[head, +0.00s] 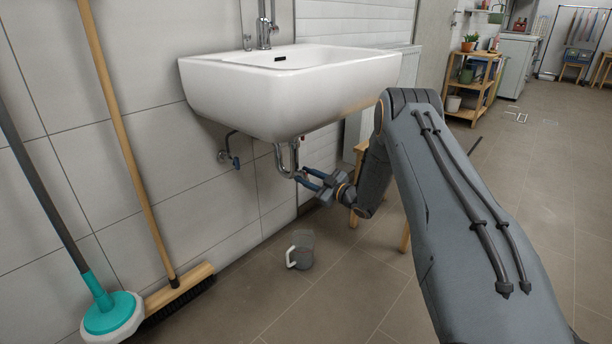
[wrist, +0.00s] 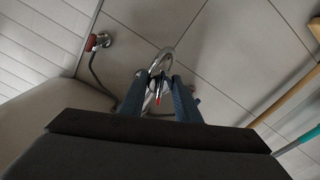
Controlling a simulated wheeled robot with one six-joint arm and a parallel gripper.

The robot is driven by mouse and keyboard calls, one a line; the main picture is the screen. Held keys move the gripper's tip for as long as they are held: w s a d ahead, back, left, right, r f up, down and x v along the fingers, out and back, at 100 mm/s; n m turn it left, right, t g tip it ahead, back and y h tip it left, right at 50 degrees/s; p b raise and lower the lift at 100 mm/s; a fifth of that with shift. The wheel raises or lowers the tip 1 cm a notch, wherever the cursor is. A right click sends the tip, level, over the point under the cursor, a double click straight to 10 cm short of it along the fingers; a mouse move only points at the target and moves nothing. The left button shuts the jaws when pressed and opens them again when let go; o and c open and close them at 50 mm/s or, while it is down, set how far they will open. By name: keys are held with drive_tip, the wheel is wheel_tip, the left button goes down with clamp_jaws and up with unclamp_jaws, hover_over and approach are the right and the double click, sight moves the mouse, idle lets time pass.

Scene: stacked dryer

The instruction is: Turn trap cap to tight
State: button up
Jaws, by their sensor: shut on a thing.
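The chrome trap (head: 283,160) hangs in a U-bend under the white sink (head: 285,95). My gripper (head: 301,177) reaches in from the right at the low part of the trap, its two blue fingers on either side of the cap. In the wrist view the fingers (wrist: 158,92) close on the cap, and the curved chrome pipe (wrist: 168,54) rises behind it. A small red mark (wrist: 158,101) shows between the fingers. The cap itself is mostly hidden, so how tight it sits cannot be told.
A clear jug (head: 302,248) stands on the floor below the trap. A blue-handled valve (head: 236,162) is on the wall left of the trap; a red-handled valve (wrist: 92,42) shows in the wrist view. A broom (head: 128,150) and a teal-headed mop (head: 110,314) lean at left.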

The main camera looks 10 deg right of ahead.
drive_tip(key=m+p, duration=0.1)
drive_tip(key=m, duration=0.3)
drive_tip(key=shift+d+m, duration=0.1)
drive_tip(key=shift+m, duration=0.3)
drive_tip(key=shift+f, duration=0.1)
idle(0.3)
drive_tip(key=o, duration=1)
drive_tip(key=shift+o, duration=0.2)
drive_tip(key=p+v, duration=0.2)
drive_tip(key=v, duration=0.6)
drive_tip(key=shift+w, duration=0.1)
